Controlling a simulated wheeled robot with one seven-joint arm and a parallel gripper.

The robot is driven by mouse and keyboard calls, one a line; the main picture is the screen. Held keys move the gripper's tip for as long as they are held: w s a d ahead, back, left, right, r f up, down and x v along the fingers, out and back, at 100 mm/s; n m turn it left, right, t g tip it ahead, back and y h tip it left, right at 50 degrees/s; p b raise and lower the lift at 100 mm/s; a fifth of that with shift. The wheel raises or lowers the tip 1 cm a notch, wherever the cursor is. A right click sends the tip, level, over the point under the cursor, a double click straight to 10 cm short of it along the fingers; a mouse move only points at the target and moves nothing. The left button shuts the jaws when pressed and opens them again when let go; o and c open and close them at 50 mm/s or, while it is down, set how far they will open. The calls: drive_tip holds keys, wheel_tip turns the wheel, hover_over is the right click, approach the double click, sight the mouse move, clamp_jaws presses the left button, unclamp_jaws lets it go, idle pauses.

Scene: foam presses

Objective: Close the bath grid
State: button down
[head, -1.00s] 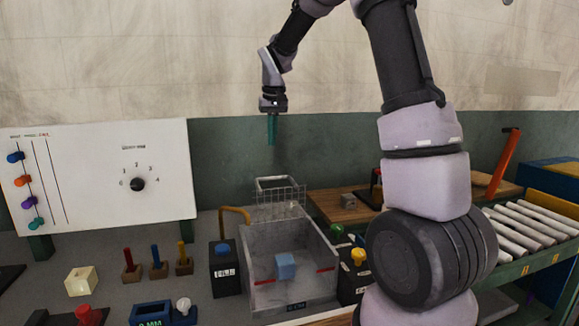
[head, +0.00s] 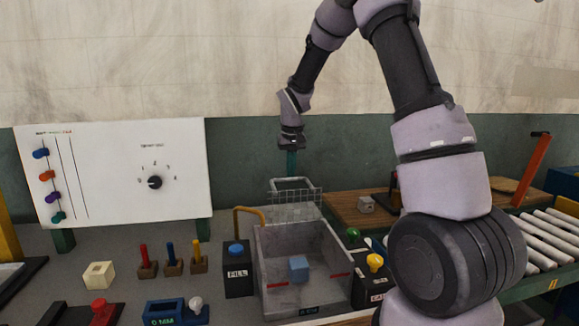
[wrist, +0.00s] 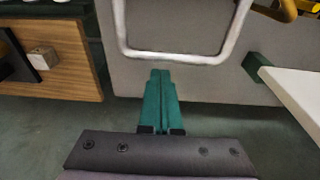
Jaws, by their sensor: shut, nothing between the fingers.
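The bath (head: 335,262) is a grey open-topped tank with a blue block (head: 299,268) inside. Its wire grid (head: 306,195) stands raised at the tank's back edge, so the top is open. A pale handle loop (head: 293,183) tops the grid and shows large in the wrist view (wrist: 180,58). My gripper (head: 291,174) points down at the handle loop, with its green fingers together and empty. In the wrist view the fingertips (wrist: 160,73) appear just beside the loop's bar. I cannot tell whether they touch it.
A black FILL box (head: 238,278) with a blue button and yellow pipe (head: 250,211) stands left of the bath. Boxes with green and yellow knobs (head: 375,262) stand right of it. A white dial panel (head: 120,175) is at left, a roller conveyor (head: 545,235) at right.

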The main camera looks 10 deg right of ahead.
drive_tip(key=shift+s, duration=0.45)
drive_tip(key=shift+s+r, duration=0.1)
